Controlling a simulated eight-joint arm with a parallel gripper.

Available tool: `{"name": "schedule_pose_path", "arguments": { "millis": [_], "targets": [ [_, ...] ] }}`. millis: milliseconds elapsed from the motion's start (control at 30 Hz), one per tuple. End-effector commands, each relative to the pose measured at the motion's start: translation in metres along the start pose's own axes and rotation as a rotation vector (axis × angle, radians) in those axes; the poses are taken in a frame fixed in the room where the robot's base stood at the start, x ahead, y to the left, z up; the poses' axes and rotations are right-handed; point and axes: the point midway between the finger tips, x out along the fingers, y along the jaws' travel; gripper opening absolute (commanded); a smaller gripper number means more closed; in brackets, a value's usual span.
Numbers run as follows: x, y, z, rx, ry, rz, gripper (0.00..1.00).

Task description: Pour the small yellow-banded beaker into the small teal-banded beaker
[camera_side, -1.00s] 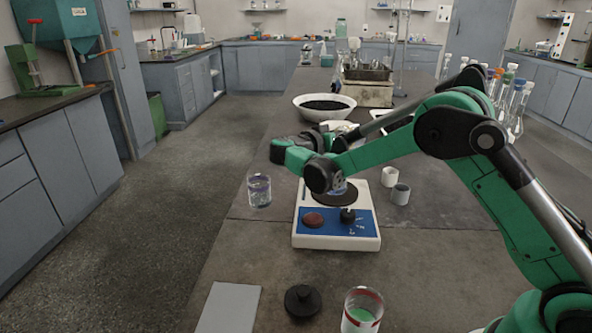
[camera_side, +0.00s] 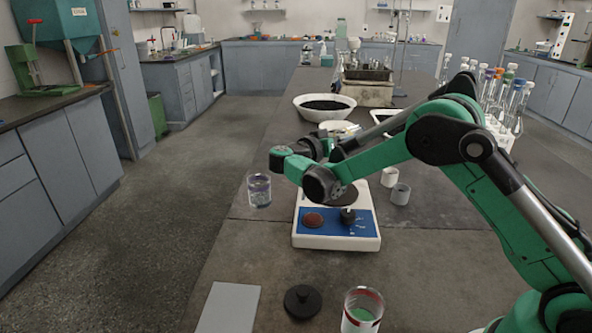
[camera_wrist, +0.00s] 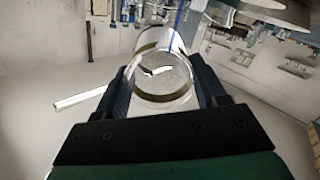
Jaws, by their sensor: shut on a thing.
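My gripper (camera_wrist: 165,78) is shut on a clear glass beaker (camera_wrist: 163,70) with a dull yellowish band, seen in the wrist view between the two dark fingers. Small pale contents or glare show inside it; I cannot tell which. In the side view my gripper (camera_side: 326,146) is up behind my wrist, above the table beyond the hotplate, and the held beaker is not clear there. My wrist covers part of the hotplate's round top. I cannot make out a teal-banded beaker for certain.
The blue and white hotplate (camera_side: 336,228) stands below my wrist. A purple-banded beaker (camera_side: 259,190) is to its left, two small cups (camera_side: 400,194) to its right. A red-banded beaker (camera_side: 362,312), a black lid (camera_side: 302,301) and a grey plate (camera_side: 229,308) are in front.

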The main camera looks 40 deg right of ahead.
Motion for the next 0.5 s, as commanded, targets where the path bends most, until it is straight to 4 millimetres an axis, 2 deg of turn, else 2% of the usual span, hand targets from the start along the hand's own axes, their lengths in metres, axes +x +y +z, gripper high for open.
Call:
{"name": "schedule_pose_path", "arguments": {
  "millis": [500],
  "targets": [
    [-0.0008, -0.001, 0.003, 0.0, 0.03, 0.012, 0.09]
  ]
}}
